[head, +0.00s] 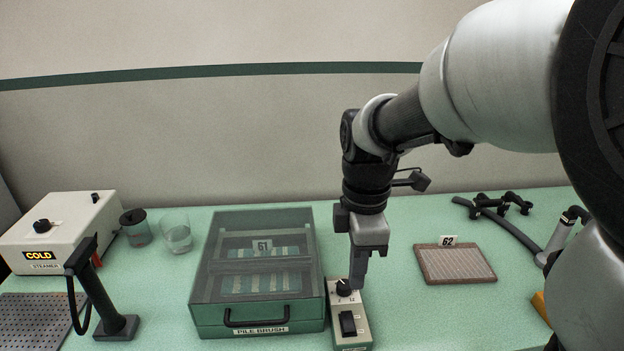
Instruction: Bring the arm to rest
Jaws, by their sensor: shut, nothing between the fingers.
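My gripper (357,284) is shut and empty, pointing straight down in the head view. Its fingertips are at the knob (344,288) of a small control box (357,334), close behind or beside it. I cannot tell whether they touch the knob. My arm comes in from the upper right and bends down over the bench. The control box also has a black rocker switch (348,323) on its front part.
A lidded green case (208,316) labelled PILE BRUSH, with tag 61, stands left of the control box. Tagged 62, a brown pad (456,279) lies to the right. A steamer (75,225) reading COLD, two glass vessels and a black stand (117,325) are at left.

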